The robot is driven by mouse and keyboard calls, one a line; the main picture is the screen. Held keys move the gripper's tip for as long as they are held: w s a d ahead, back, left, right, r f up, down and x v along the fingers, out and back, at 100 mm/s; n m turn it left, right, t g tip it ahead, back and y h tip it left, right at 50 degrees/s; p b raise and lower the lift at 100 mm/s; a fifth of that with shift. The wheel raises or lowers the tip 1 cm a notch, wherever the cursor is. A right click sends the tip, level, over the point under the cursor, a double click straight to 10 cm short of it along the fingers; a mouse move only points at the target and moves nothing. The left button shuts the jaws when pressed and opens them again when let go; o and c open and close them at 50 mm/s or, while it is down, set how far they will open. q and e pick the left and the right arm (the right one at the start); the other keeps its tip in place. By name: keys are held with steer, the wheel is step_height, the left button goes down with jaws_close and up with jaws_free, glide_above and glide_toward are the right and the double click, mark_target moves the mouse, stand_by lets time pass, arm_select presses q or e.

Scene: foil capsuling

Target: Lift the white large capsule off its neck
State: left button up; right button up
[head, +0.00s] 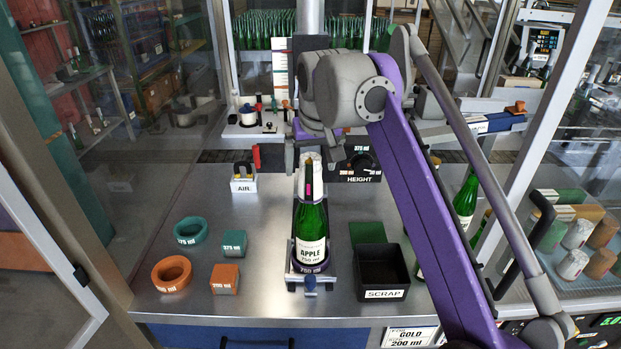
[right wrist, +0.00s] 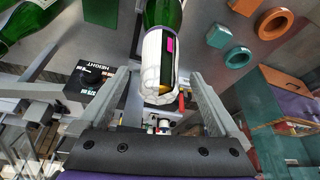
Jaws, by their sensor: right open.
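A green bottle (head: 311,220) labelled "APPLE 750 ml" stands upright in a holder (head: 309,283) marked 750 ml. The white capsule (head: 302,180) sits over its neck. Its side shows a dark strip with a pink patch. In the right wrist view the white capsule (right wrist: 152,62) points toward me, with the bottle (right wrist: 163,13) beyond it. My right gripper (head: 309,158) is open at the capsule's top end. Its two fingers stand on either side with gaps visible in the wrist view (right wrist: 161,85). My left gripper is not in view.
A black SCRAP bin (head: 383,258) stands right of the bottle. Teal (head: 190,231) and orange (head: 171,273) rings and small blocks lie to the left. The AIR unit (head: 243,181) and black HEIGHT gauge (head: 362,169) stand behind.

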mark_target(309, 181)
steer(key=shift+w+f, duration=0.1)
steer(key=shift+f, duration=0.4)
steer(key=shift+b+x, duration=0.5)
steer(key=shift+x, duration=2.25)
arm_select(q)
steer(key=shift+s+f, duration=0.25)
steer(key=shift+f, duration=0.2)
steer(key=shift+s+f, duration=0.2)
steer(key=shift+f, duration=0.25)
arm_select(e)
steer(key=shift+c, duration=0.2)
steer(key=shift+c, duration=1.2)
steer(key=c, duration=0.6)
